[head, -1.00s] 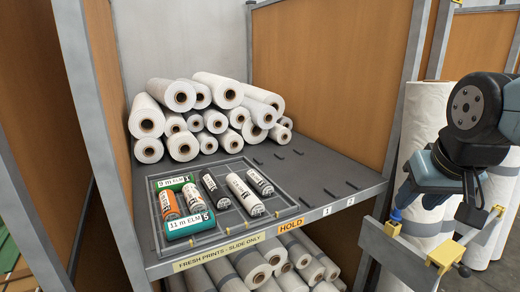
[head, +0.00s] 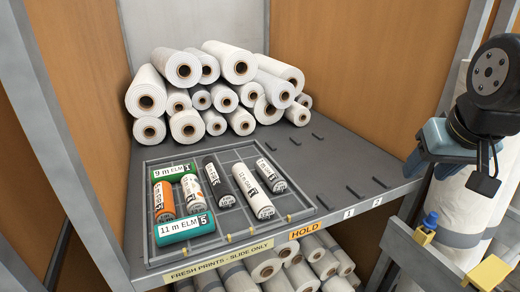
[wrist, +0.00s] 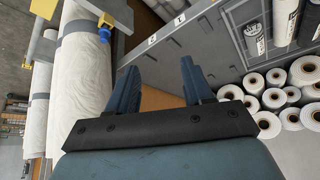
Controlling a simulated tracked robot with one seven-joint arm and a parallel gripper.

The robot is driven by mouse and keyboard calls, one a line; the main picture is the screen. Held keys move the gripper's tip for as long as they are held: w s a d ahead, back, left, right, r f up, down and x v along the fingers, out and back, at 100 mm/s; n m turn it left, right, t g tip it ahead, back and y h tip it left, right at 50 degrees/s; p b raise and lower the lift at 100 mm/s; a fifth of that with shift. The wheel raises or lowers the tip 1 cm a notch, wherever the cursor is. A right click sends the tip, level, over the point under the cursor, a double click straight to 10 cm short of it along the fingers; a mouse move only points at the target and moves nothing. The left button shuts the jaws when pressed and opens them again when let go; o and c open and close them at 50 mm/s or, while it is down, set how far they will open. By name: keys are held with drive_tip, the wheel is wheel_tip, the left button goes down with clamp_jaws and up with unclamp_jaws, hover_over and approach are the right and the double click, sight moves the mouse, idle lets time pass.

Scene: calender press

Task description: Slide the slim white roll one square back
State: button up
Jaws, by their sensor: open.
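A gridded tray (head: 150,238) on the shelf holds several short labelled rolls. Among them are a white roll (head: 192,192) between the orange and black rolls, a longer white roll (head: 252,190) right of the black one, and a short white roll (head: 270,175) further right and back. I cannot tell for sure which is the slim one. My gripper (wrist: 159,88) is open and empty in the wrist view. In the head view it hangs at the right, outside the shelf front and apart from the rolls; its fingers are partly hidden there.
A black roll (head: 219,180), an orange roll (head: 164,201), a green roll (head: 175,172) and a teal roll (head: 185,229) share the tray. Large white rolls (head: 188,126) are stacked behind. The shelf right of the tray is bare except for small dark strips. Wooden panels enclose it.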

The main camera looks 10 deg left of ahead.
sight(240, 165)
drive_tip(key=shift+o, duration=0.7)
drive_tip(key=shift+w+a, duration=0.25)
drive_tip(key=shift+w, duration=0.1)
drive_tip(key=o, duration=0.5)
drive_tip(key=shift+n+y, duration=0.3)
drive_tip(key=shift+n, duration=0.4)
drive_tip(key=w+a, duration=0.4)
drive_tip(key=w, duration=0.1)
drive_tip(key=shift+a, duration=0.35)
drive_tip(key=shift+c, duration=0.2)
drive_tip(key=w+a+f+n+g+y, duration=0.1)
drive_tip(key=w+a+f+n, duration=0.15)
drive_tip(key=a, duration=0.65)
drive_tip(key=w+a+f+n, duration=0.1)
drive_tip(key=w+a+f, duration=0.2)
drive_tip(key=a, duration=0.6)
drive_tip(key=w+a+f+n+g+y, duration=0.1)
drive_tip(key=w+a+f, duration=0.15)
drive_tip(key=a, duration=0.75)
drive_tip(key=x, duration=0.9)
drive_tip(key=w+x, duration=0.1)
drive_tip(key=x, duration=0.3)
drive_tip(key=shift+d+f, duration=0.15)
drive_tip(key=shift+d, duration=0.15)
drive_tip(key=shift+c, duration=0.2)
